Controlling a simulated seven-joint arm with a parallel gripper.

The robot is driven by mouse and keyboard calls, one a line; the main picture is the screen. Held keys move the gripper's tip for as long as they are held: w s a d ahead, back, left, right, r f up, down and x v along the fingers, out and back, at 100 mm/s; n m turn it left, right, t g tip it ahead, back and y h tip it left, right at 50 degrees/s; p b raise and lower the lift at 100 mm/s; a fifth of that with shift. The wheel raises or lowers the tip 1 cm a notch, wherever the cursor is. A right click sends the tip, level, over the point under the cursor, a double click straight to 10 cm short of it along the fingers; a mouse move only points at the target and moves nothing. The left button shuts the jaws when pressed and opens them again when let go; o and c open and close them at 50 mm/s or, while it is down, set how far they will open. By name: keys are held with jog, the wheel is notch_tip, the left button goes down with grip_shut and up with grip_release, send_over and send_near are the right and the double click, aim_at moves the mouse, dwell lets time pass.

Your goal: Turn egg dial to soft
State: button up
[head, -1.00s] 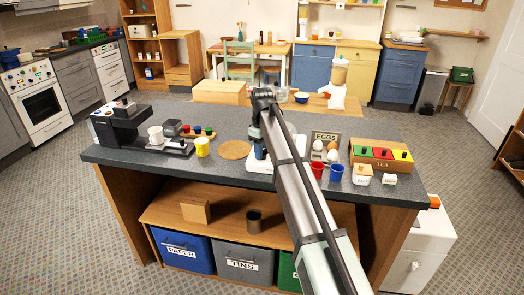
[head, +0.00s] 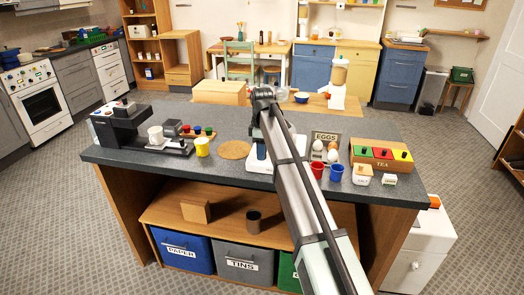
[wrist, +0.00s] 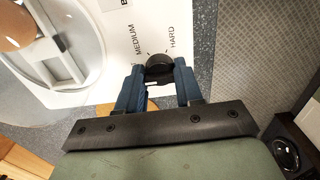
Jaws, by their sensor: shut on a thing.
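The egg cooker has a white body that shows in the wrist view (wrist: 88,94), with the words MEDIUM and HARD printed by its dial. The black egg dial (wrist: 158,66) sits between the blue fingertips of my gripper (wrist: 159,78), which is shut on it. The label for soft is not visible in the wrist view. A brown egg (wrist: 15,28) shows in the cooker at the upper left of that view. In the head view, my arm covers much of the white cooker (head: 257,162), and the dial is hidden.
On the grey worktop (head: 225,184), an EGGS holder (head: 326,136), a red cup (head: 317,170), a blue cup (head: 336,173) and a tea box (head: 378,155) stand to the right.

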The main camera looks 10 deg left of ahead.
jog(key=o, duration=1)
jog(key=shift+o, duration=0.2)
notch_tip(320, 180, up, 14)
jog(key=shift+f, duration=0.15)
